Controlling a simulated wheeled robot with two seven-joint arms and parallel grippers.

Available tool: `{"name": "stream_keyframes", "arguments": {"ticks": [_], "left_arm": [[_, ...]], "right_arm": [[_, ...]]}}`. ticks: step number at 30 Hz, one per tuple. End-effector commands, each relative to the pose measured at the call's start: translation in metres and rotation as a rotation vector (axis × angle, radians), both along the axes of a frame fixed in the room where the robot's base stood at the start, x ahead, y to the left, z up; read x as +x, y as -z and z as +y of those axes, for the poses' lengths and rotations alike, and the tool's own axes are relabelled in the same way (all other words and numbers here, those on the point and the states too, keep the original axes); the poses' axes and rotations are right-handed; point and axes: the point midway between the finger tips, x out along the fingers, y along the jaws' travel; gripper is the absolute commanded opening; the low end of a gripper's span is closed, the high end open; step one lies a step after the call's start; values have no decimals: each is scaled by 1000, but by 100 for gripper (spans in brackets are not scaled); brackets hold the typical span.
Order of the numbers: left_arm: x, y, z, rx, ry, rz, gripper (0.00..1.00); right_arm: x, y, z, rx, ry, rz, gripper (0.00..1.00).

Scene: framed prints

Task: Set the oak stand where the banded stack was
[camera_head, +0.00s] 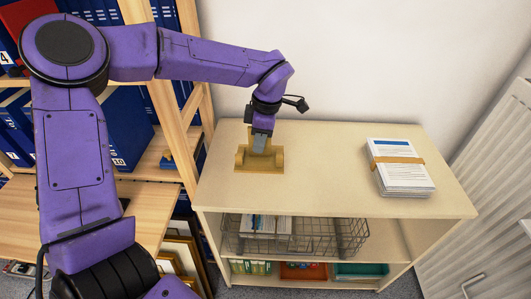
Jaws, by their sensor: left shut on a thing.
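The oak stand (259,163), a small golden-brown wooden piece with a raised back, is at the left part of the pale shelf unit's top (320,190). My left gripper (260,143) points down from above and is shut on the stand's upright part. The stand looks upright, and its base appears to be on or very near the top. The banded stack (400,168), white papers with a tan band around them, lies at the right part of the same top. My right gripper is not in view.
The top between stand and stack is bare. Below are a wire basket (340,234) with papers, a red tray (303,270) and a green tray (360,269). A bookcase with blue binders (125,140) stands left, a white radiator (480,200) right, a wall behind.

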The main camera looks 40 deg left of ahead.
Motion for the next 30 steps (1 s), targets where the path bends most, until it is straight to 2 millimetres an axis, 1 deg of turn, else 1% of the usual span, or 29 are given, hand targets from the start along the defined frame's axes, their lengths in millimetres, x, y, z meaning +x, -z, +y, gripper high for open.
{"name": "stream_keyframes", "arguments": {"ticks": [1,3,8,9,12,14,16,22,26,27,28,29,30], "left_arm": [[8,13,1,3,-1,7,0],[19,25,1,2,0,5,0],[32,40,1,2,0,2,0],[36,46,1,2,0,3,0],[36,65,1,1,1,4,0],[36,72,1,0,2,2,0],[36,75,1,0,1,1,0],[35,75,1,-1,0,1,0],[35,79,1,-1,0,1,0],[35,78,1,-1,0,1,25],[35,78,1,-1,0,1,35],[35,78,1,-1,0,1,41],[35,78,1,0,0,1,41]], "right_arm": [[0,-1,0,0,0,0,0],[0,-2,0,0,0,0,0],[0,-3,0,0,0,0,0],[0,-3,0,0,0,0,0],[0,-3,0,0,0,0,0],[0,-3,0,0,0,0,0],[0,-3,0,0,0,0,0],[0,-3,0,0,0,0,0],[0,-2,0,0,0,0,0],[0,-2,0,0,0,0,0],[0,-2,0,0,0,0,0],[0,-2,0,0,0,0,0],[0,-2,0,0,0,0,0]]}}
